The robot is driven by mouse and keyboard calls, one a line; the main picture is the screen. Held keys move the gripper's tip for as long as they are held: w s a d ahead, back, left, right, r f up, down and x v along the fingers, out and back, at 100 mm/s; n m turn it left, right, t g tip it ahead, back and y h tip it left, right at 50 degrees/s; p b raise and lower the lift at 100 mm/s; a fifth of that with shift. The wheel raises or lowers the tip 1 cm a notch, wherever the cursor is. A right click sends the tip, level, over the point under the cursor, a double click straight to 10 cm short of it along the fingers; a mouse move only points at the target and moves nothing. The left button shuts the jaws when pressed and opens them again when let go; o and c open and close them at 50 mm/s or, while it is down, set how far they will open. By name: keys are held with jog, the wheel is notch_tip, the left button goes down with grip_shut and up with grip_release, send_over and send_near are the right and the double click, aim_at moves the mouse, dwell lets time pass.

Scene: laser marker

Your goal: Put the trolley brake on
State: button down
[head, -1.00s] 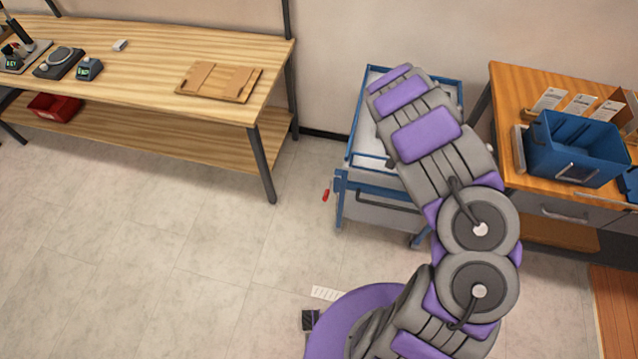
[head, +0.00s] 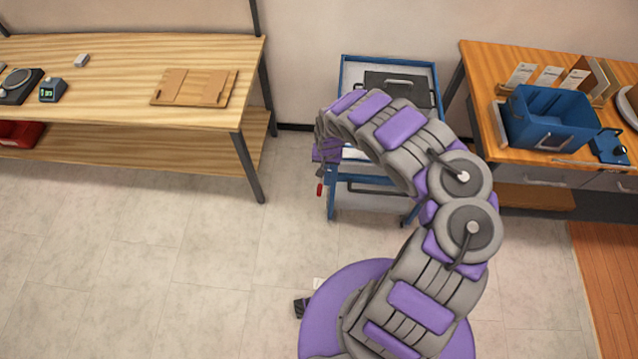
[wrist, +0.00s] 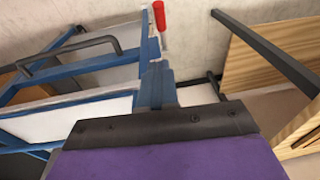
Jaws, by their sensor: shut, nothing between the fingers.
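The trolley (head: 345,72) is a blue-framed cart with a pale top, standing between two tables in the head view. Its red brake lever (head: 319,188) sticks out at the front left corner and points down there. In the wrist view the lever (wrist: 160,14) is at the top, beside the blue frame (wrist: 120,60). My gripper (head: 326,150) is at the trolley's left side, just above the lever in the head view. In the wrist view my gripper (wrist: 160,122) is a dark edge on a purple body, shut and empty, apart from the lever. Its fingertips are hard to make out.
A wooden bench (head: 130,75) stands on the left, its leg (head: 249,168) near the trolley. A table with a blue bin (head: 553,117) stands close on the right. A dark item with a handle (head: 400,84) lies on the trolley. The floor at front left is clear.

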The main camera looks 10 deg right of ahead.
jog(key=b, duration=0.6)
send_over(321, 188)
jog(key=w, duration=0.1)
notch_tip(321, 188, down, 10)
jog(key=shift+s+f+b, duration=0.35)
jog(key=shift+f, duration=0.55)
jog(key=shift+s+f+b, duration=0.3)
jog(key=shift+s+f, duration=0.05)
jog(key=shift+f, duration=0.5)
